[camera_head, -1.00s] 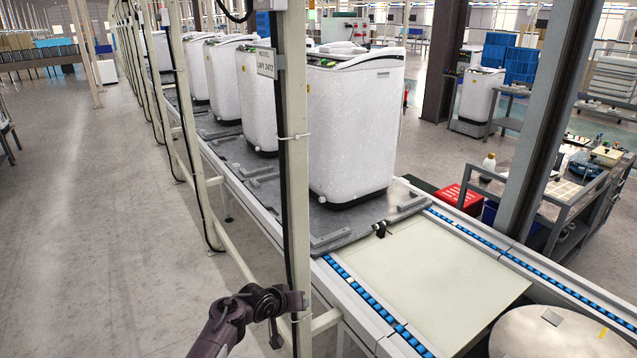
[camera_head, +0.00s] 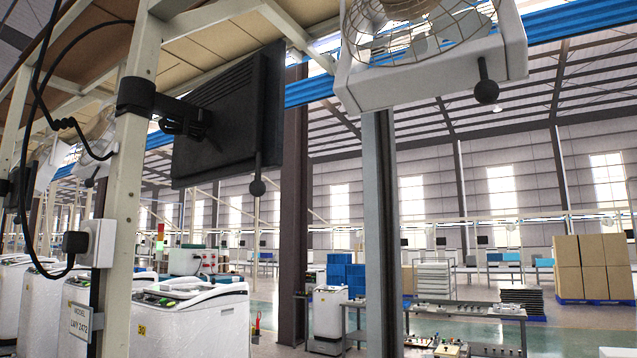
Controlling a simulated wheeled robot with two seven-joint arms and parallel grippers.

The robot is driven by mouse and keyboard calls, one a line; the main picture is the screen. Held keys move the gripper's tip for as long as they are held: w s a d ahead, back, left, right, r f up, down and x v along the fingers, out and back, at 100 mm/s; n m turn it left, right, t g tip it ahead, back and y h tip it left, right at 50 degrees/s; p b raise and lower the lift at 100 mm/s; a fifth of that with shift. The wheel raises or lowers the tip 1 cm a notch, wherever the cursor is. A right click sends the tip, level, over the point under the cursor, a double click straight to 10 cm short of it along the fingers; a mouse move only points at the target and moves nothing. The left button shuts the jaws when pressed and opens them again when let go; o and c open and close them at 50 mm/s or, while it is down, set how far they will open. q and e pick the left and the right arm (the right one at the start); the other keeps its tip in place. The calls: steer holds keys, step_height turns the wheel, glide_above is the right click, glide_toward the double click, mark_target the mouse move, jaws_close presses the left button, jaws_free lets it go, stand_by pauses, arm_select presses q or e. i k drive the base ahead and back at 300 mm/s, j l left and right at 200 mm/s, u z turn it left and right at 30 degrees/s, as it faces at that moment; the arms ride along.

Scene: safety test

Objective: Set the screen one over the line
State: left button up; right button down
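A black screen (camera_head: 228,118) hangs high at the left centre, seen from behind at a slant. A black bracket (camera_head: 182,118) joins it to a cream upright post (camera_head: 125,190). A short rod with a black ball (camera_head: 257,187) hangs from the screen's lower edge. The display face is turned away and hidden. Neither of my grippers is in view. The conveyor line's belt is below the picture; only the tops of white washing machines (camera_head: 190,318) on it show at the lower left.
A caged fan (camera_head: 430,82) hangs at the top right, with a ball-ended rod (camera_head: 486,91) below it. A grey post (camera_head: 379,230) and a brown column (camera_head: 292,215) stand upright. Cables and a white socket box (camera_head: 97,243) are on the near post. Stacked cartons (camera_head: 592,266) stand far right.

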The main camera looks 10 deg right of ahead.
mark_target(231, 125)
steer(key=i+j+z, duration=0.2)
steer(key=j+z, duration=0.25)
steer(key=i+j+z, duration=0.15)
steer(key=j+z, duration=0.15)
steer(key=z, duration=0.15)
steer(key=j+z, duration=0.45)
steer(key=i, duration=0.05)
